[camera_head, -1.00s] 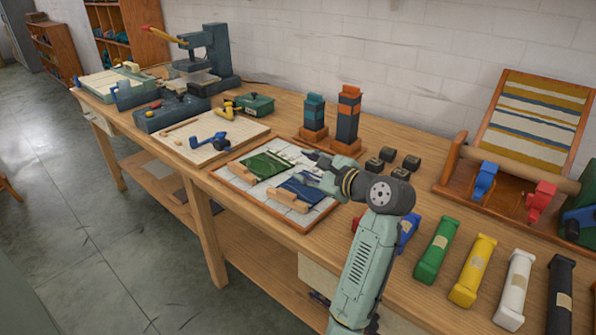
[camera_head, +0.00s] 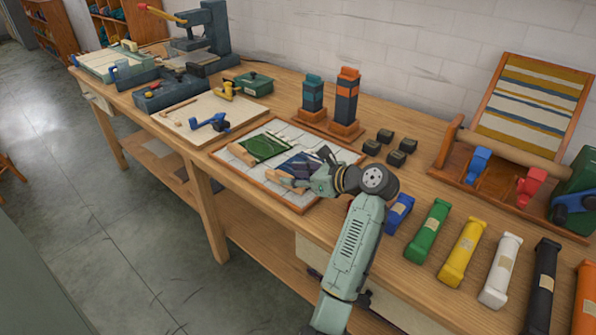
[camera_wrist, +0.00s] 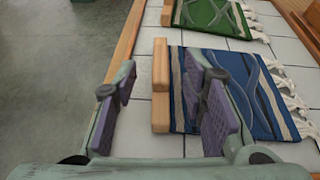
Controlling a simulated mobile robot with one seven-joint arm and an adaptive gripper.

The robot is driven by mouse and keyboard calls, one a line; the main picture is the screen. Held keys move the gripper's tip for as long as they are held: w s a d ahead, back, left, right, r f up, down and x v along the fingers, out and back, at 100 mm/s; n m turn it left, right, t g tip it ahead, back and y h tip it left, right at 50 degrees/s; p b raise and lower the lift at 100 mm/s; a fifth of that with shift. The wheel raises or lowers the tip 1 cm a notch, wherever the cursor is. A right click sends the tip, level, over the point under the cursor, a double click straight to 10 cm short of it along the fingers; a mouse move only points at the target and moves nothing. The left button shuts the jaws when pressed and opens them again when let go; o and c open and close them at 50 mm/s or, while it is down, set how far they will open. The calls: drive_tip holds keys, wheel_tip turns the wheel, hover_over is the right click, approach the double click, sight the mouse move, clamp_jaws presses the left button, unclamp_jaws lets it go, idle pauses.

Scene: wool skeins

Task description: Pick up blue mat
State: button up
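The blue mat (camera_head: 297,163) lies on a wood-framed, white-tiled board on the bench. In the wrist view the mat (camera_wrist: 262,100) shows pale wavy lines, white fringe on the right and a wooden bar (camera_wrist: 160,85) along its left edge. My gripper (camera_head: 312,172) is low over the mat and hides part of it in the head view. In the wrist view my gripper (camera_wrist: 163,70) is open, with the bar appearing between its purple-padded fingers. The right finger covers part of the mat. I cannot tell whether the fingers touch it.
A green mat (camera_head: 263,147) with its own wooden bar lies beside the blue one on the tiled board (camera_head: 225,165). Coloured skeins, including a green one (camera_head: 427,230), lie in a row to the right. Stacked towers (camera_head: 347,97) and small dark blocks (camera_head: 385,136) stand behind.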

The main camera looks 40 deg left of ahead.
drive_tip(key=shift+x, duration=1)
clamp_jaws()
